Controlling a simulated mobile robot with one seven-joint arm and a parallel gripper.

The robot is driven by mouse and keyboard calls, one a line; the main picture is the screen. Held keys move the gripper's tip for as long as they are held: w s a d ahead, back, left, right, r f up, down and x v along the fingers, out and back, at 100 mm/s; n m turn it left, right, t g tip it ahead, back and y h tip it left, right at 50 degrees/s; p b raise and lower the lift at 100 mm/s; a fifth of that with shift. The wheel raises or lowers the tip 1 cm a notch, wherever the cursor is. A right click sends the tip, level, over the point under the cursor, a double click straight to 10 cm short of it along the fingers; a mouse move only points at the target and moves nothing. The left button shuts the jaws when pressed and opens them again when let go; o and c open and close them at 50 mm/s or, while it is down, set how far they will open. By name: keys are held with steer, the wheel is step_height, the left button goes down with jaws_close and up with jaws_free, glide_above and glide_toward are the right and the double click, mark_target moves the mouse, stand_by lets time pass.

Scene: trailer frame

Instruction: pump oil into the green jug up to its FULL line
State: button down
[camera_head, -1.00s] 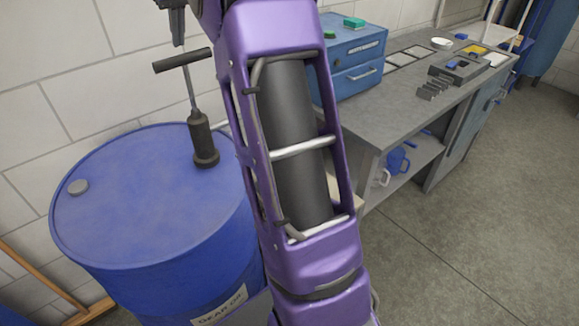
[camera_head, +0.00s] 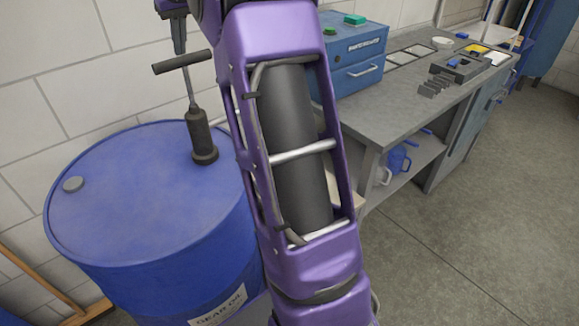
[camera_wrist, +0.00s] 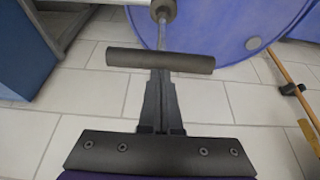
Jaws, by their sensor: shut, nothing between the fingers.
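The hand pump (camera_head: 201,138) stands upright on top of the blue oil drum (camera_head: 120,200). Its dark T-handle (camera_head: 182,62) is raised on a thin metal rod. My gripper (camera_head: 180,50) points down at the handle, its shut, empty fingers at the bar's middle. In the wrist view the fingertips (camera_wrist: 161,72) meet the handle bar (camera_wrist: 125,58); they look in contact, not around it. The pump's pale outlet pipe (camera_head: 223,122) runs behind my arm. I see no green jug; the area behind my arm is hidden.
A grey workbench (camera_head: 400,108) on the right holds a blue drawer box (camera_head: 352,68) and trays. Floor at right is clear.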

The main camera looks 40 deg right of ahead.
mark_target(187, 73)
steer(key=shift+f+b, duration=2.15)
steer(key=shift+f, duration=1.55)
step_height(187, 73, up, 8)
steer(key=p, duration=0.7)
steer(key=shift+r, duration=1.55)
steer(key=shift+f+b, duration=3.5)
steer(key=shift+f, duration=2.05)
step_height(187, 73, up, 8)
steer(key=p, duration=0.7)
steer(key=shift+r, duration=1.5)
